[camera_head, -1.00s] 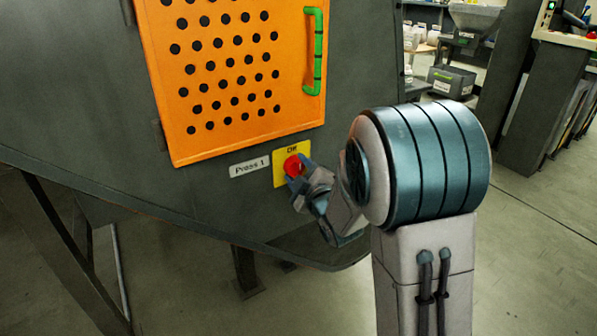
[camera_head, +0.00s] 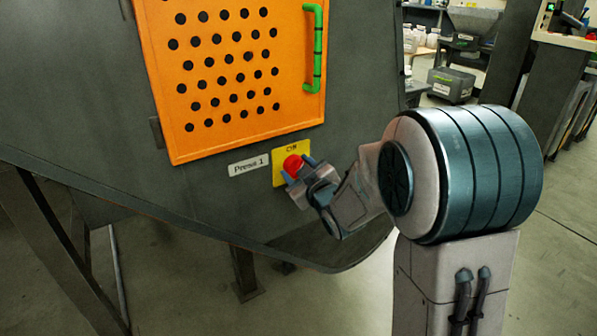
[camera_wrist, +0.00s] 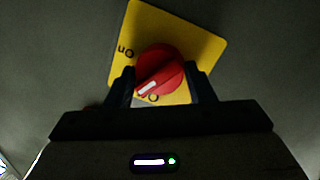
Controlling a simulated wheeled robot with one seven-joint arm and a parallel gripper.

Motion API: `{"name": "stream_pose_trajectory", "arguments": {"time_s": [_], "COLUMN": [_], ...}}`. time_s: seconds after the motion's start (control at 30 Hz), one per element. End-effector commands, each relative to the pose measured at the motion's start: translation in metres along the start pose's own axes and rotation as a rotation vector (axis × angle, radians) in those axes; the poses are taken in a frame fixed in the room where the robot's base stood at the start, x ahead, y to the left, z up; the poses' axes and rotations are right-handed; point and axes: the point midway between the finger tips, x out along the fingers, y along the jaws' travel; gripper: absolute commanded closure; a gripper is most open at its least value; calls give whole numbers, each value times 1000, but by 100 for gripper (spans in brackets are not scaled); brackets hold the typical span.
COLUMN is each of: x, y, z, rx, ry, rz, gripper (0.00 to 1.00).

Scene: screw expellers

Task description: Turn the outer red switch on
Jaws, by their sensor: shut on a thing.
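The red switch is a round knob (camera_head: 292,163) on a yellow square plate (camera_head: 279,178), right of the "Press 1" label. In the wrist view, the red knob (camera_wrist: 160,68) sits on the tilted yellow plate (camera_wrist: 200,40). A white mark on the knob points to the lower left, close to lettering at the plate's lower edge. More lettering shows at the plate's left side. My gripper (camera_head: 300,171) is shut on the knob, with one dark finger on each side in the wrist view (camera_wrist: 166,85). The lower part of the plate is partly hidden by the fingers.
The plate is on a grey machine wall (camera_head: 75,90), below an orange perforated door (camera_head: 215,135) with a green handle (camera_head: 318,50). The "Press 1" label (camera_head: 248,165) is left of the plate. Open floor lies to the right.

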Motion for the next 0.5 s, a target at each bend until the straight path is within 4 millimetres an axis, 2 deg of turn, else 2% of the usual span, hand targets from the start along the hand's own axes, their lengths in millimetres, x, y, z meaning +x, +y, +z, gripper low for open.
{"name": "stream_pose_trajectory", "arguments": {"time_s": [0.5], "x": [0], "y": [2], "z": [-1], "rx": [487], "ry": [-47], "rz": [-62], "gripper": [74]}}
